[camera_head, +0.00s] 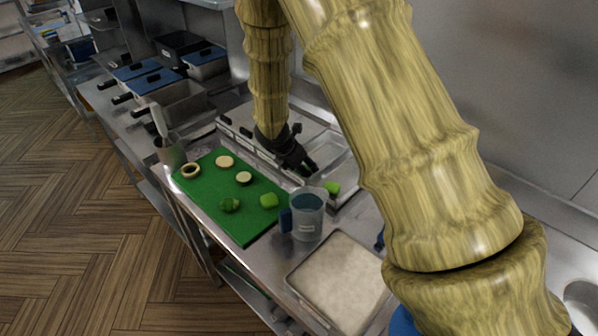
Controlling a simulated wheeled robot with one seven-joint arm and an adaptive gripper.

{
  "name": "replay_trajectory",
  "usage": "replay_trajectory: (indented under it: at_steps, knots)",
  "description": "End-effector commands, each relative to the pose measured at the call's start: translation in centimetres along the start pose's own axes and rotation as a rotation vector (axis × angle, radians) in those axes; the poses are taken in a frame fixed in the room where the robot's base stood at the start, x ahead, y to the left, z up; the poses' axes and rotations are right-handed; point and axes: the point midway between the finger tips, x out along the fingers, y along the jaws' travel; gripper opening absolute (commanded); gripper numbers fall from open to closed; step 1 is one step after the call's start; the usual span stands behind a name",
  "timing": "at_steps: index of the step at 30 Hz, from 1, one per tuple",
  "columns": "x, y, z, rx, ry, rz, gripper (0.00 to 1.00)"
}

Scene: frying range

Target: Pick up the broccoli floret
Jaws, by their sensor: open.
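A dark green, bumpy piece that looks like the broccoli floret (230,205) lies on the green cutting board (245,227), near its front left edge. My gripper (309,170) is black and hangs at the end of my arm, beyond the board and to the right of the floret. It is open, well apart from the floret, and I see nothing between its fingers. Its fingers are small and dark in this view.
A light green piece (269,200) and pale round slices (225,161) share the board. A measuring jug (307,216) stands at its right. Another green piece (332,187) lies behind the jug. A pale-filled tray (338,282) is in front; lidded pans (150,82) stand at the back left.

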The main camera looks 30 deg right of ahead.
Motion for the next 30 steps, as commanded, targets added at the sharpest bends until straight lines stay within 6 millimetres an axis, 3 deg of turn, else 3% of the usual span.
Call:
replay_trajectory:
  at_steps: [10,13,14,30]
  knots:
    - [0.52,-0.04,0.01,0.002,0.000,0.000,0.53]
    - [0.51,-0.03,0.00,0.001,0.000,0.000,0.35]
    - [0.50,-0.03,0.00,0.001,0.000,0.000,0.34]
    - [-0.41,0.07,0.56,0.002,-0.001,0.002,0.33]
